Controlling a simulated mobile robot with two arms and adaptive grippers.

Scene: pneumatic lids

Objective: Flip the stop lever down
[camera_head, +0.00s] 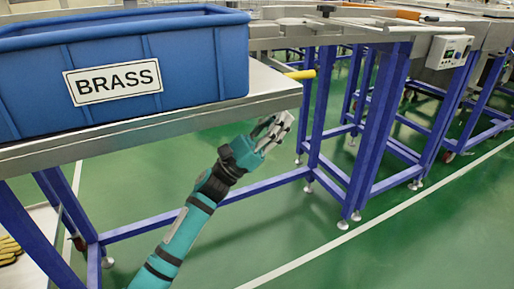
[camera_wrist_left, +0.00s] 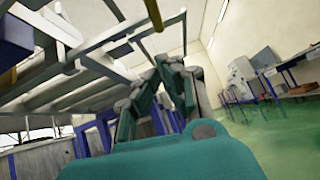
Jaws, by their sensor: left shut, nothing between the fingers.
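A yellow bar (camera_head: 300,74), which looks like the stop lever, sticks out roughly level near the corner of the metal table (camera_head: 272,88). Its inner end and mounting are hard to make out. My left gripper (camera_head: 281,122) is below and slightly left of the bar, just under the table's edge, and apart from it. It is shut and empty, pointing up and right. In the left wrist view its fingers (camera_wrist_left: 166,64) point up toward the frame's underside, and a small yellow piece shows at the left edge. My right gripper is not in view.
A blue bin (camera_head: 200,65) labelled BRASS stands on the table, left of the bar. Blue frame legs (camera_head: 320,110) rise right of my gripper. A control box (camera_head: 449,52) hangs at the right. The green floor in front is mostly clear.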

